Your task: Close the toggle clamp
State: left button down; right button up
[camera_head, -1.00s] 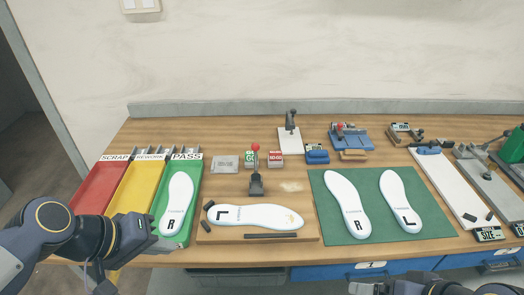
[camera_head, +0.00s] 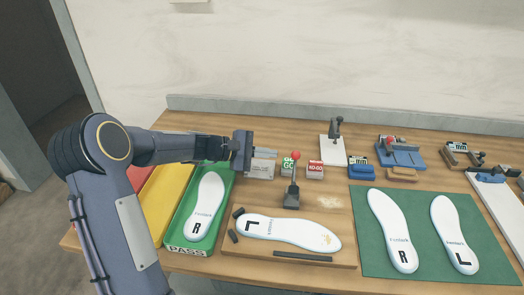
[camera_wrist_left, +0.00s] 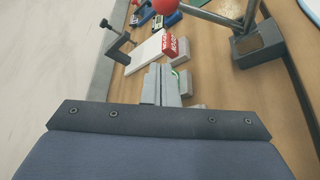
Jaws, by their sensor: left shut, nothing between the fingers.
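The toggle clamp (camera_head: 291,198) stands at the back edge of the wooden fixture board, with its red-knobbed handle upright. In the left wrist view, its dark base (camera_wrist_left: 258,45) and part of its metal lever show at the upper right. A white insole marked L (camera_head: 290,232) lies on the board in front of the clamp. My left gripper (camera_head: 265,152) is shut and empty, to the left of the clamp's red knob and apart from it. Its closed fingers (camera_wrist_left: 160,85) show in the left wrist view. My right gripper is out of view.
Green GO (camera_head: 288,166) and red NO-GO (camera_head: 315,170) blocks stand behind the clamp. A grey plate (camera_head: 260,170) lies below my left gripper. The green PASS tray (camera_head: 188,243) holds an R insole. A green mat (camera_head: 420,225) with two insoles lies right.

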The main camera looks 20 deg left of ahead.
aim_at(294, 174)
pick_arm(q)
jog(key=d, duration=0.1)
jog(key=d+p, duration=0.1)
jog(key=d, duration=0.1)
jog(key=d+r, duration=0.1)
jog(key=d, duration=0.1)
jog(key=shift+w+d+p, duration=0.15)
jog(key=shift+w+p, duration=0.05)
jog(key=shift+p, duration=0.2)
